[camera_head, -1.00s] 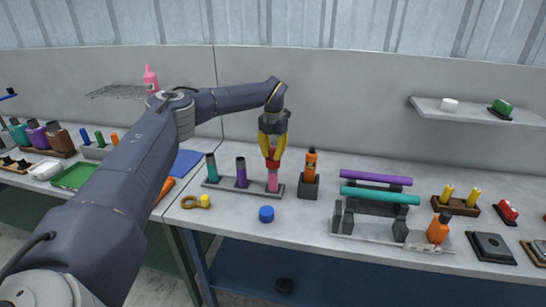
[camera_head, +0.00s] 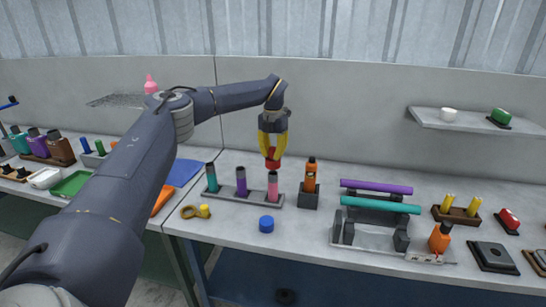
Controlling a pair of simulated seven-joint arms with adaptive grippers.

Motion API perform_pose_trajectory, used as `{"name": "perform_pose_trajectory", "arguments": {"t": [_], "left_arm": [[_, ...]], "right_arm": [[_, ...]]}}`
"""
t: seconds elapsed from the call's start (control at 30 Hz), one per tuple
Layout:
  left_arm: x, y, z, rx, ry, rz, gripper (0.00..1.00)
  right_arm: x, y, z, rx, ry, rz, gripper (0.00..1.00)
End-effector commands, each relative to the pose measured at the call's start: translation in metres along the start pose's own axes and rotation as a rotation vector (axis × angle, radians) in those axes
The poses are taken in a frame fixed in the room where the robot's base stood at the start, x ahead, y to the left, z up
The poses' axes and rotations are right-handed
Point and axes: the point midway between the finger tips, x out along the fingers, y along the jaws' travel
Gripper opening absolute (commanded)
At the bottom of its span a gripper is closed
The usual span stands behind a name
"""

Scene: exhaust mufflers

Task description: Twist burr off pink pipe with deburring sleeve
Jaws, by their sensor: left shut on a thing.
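My left gripper (camera_head: 273,153) is shut on a red deburring sleeve (camera_head: 273,163). It holds the sleeve upright over the pink pipe (camera_head: 273,187). The pink pipe stands upright at the right end of a grey rack (camera_head: 225,196) and has a dark grey top. The sleeve's lower edge is at or just above the pipe's top; I cannot tell whether they touch. A purple pipe (camera_head: 241,182) and a teal pipe (camera_head: 212,178) stand in the same rack, also with dark tops. My right gripper is not in view.
An orange bottle (camera_head: 310,177) stands in a dark holder right of the rack. A blue cap (camera_head: 266,224) and yellow ring-shaped tool (camera_head: 190,212) lie in front. A stand with purple (camera_head: 376,187) and teal (camera_head: 380,205) tubes is at right.

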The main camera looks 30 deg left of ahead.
Motion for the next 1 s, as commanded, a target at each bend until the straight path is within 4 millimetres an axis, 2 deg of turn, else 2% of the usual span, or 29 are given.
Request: {"name": "perform_pose_trajectory", "arguments": {"t": [0.6, 1.0], "left_arm": [[-0.026, 0.0, 0.0, 0.0, -0.002, 0.0, 0.0], [-0.029, 0.0, 0.0, 0.001, -0.002, 0.0, 0.0]], "right_arm": [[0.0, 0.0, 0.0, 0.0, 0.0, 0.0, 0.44], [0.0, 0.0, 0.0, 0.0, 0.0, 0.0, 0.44]]}}
